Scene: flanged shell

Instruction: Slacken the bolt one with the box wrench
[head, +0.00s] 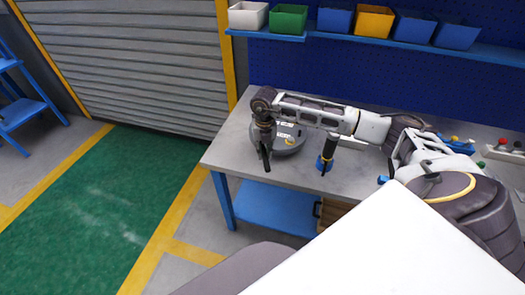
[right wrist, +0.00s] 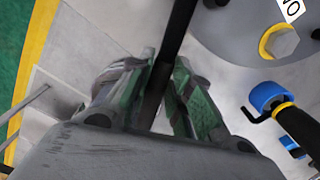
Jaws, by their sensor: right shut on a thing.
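The grey flanged shell (head: 289,140) stands on the workbench, partly behind my right gripper (head: 265,153). In the right wrist view its grey surface (right wrist: 235,30) fills the upper right, with a hex bolt in a yellow ring (right wrist: 278,42) beside a white label that is partly cut off. My right gripper (right wrist: 162,85) points down at the shell's left side and is shut on a dark bar (right wrist: 178,30), seemingly the box wrench's handle. The bar runs up out of the wrist view; its ring end is hidden, so I cannot tell whether it sits on a bolt. My left gripper is not in view.
A black-handled tool with a yellow band and blue end (head: 325,163) stands right of the shell. More small items (head: 458,144) lie on the right of the workbench (head: 225,150). Coloured bins (head: 375,22) line a shelf above. The bench's left front corner is clear.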

